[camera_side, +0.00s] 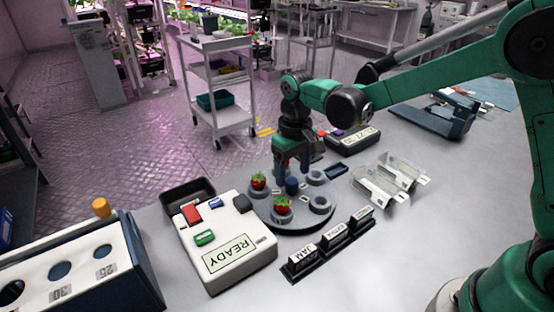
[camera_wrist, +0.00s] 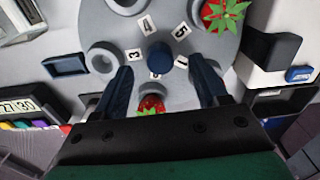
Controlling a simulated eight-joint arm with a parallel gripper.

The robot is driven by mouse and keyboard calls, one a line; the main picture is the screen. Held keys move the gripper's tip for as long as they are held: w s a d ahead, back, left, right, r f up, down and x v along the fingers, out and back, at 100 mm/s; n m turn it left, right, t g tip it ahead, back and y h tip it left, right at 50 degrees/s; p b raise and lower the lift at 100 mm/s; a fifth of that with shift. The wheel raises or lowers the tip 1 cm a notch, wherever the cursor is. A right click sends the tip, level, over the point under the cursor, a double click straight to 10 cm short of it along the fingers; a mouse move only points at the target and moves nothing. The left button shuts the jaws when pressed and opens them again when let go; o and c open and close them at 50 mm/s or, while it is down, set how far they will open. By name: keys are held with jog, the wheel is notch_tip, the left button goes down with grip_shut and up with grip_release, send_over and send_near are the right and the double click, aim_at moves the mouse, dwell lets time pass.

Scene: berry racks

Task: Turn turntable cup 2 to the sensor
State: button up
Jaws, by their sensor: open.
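The round grey turntable (camera_side: 300,222) has a ring of cups, numbered labels and a dark blue centre knob (camera_side: 292,186); the knob also shows in the wrist view (camera_wrist: 160,55). Label 2 (camera_wrist: 154,76) faces a cup with a red strawberry (camera_wrist: 151,104), partly hidden by my gripper's body. My gripper (camera_side: 291,172) points down over the turntable's far side. In the wrist view its fingers (camera_wrist: 160,72) are apart, either side of that strawberry and near the knob. A white box (camera_side: 228,262) reading READY, with a dark block (camera_side: 242,203), stands at the turntable's left.
A black card holder (camera_side: 330,246) stands in front, clear trays (camera_side: 380,186) to the right, and a dark display unit (camera_side: 352,141) behind. A rack with numbered holes (camera_side: 85,268) is at left. Bare table lies at front right.

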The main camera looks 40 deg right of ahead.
aim_at(293, 181)
jog(key=shift+f, duration=1.65)
grip_shut()
